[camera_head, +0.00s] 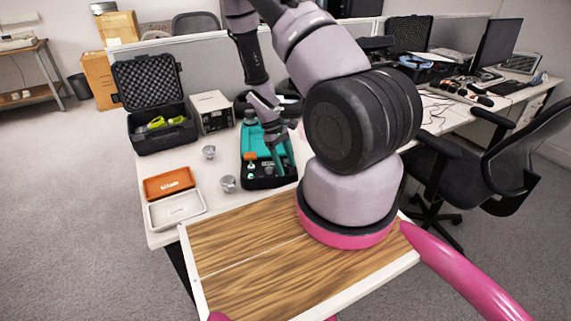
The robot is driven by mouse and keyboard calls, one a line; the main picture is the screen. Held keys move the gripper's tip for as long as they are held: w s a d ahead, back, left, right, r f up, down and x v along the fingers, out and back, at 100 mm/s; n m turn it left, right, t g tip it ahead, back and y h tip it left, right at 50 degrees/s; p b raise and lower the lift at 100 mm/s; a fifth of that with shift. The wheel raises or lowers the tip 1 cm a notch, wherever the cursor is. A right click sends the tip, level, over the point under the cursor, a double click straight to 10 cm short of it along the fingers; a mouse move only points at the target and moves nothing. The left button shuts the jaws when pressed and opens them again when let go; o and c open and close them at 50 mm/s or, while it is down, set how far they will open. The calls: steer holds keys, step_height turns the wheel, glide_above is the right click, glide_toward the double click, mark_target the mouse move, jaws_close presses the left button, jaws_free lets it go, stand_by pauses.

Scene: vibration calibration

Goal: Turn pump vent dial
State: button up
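A teal-and-black device (256,181), which seems to be the pump, sits on the white table. It carries a small orange part (250,156) and a small green part at its left side. I cannot make out which part is the vent dial; my arm and gripper cover some of the device. My gripper (283,160) points down over the right half of the device. Its fingertips are small and blend with the device, so I cannot tell whether they are apart, shut, or touching anything.
Left of the device are two small metal pieces (209,152) (228,184), an orange tray (169,182) and a white tray (176,208). Behind stand an open black case (160,139) and a beige box (212,111). An office chair (490,160) is at the right.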

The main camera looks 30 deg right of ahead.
jaws_close()
steer(key=shift+m, duration=0.3)
steer(key=m+y, duration=0.1)
steer(key=m, duration=0.2)
steer(key=shift+d+m+y, duration=0.15)
steer(key=shift+m+y, duration=0.25)
steer(key=m+y, duration=0.1)
steer(key=m, duration=0.3)
steer(key=shift+d+m+y, duration=0.15)
steer(key=shift+m+y, duration=0.15)
steer(key=shift+y, duration=0.1)
steer(key=m+t+y, duration=0.1)
steer(key=m, duration=0.3)
steer(key=shift+d, duration=0.1)
steer(key=shift+s+m+t+y, duration=0.1)
steer(key=shift+m+t+y, duration=0.25)
steer(key=shift+m, duration=0.85)
steer(key=shift+m+t+y, duration=0.35)
steer(key=shift+m, duration=0.85)
steer(key=shift+o, duration=0.4)
jaws_free()
